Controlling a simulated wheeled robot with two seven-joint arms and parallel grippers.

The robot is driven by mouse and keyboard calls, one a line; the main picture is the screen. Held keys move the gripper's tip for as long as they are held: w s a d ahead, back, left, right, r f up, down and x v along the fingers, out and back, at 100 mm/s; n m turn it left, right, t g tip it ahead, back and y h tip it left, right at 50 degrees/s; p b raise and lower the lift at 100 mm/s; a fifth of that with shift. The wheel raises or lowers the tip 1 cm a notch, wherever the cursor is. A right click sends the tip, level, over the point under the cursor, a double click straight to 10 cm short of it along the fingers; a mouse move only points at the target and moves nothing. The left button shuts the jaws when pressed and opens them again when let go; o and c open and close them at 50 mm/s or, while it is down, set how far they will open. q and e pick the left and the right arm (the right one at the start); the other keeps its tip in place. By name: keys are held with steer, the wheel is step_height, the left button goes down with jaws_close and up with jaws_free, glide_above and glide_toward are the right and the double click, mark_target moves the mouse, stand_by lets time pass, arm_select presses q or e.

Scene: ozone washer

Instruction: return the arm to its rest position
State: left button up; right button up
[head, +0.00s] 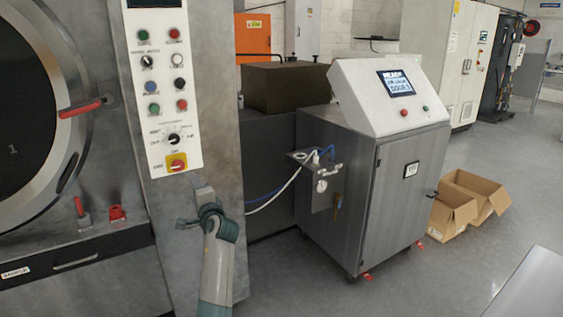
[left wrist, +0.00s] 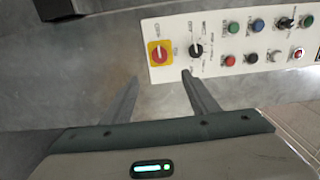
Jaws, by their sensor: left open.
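My left gripper (head: 187,203) is in front of the washer's grey metal side, just below the white control panel (head: 160,100). In the left wrist view, my left gripper (left wrist: 160,78) has its two fingers apart with nothing between them. The control panel (left wrist: 225,45) lies just beyond the fingertips in that view. The red and yellow rotary switch (head: 176,163) is above the gripper; it also shows in the left wrist view (left wrist: 159,51). The black selector knob (left wrist: 196,50) is beside it. I cannot tell whether a fingertip touches the panel. My right gripper is not in view.
The washer's round door (head: 25,110) with a red handle (head: 80,107) stands at the left. A grey ozone cabinet (head: 365,190) with a screen stands to the right, with hoses near it. Cardboard boxes (head: 455,215) lie on the floor. The floor at right is mostly open.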

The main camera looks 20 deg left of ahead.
arm_select(q)
steer(key=shift+f, duration=0.1)
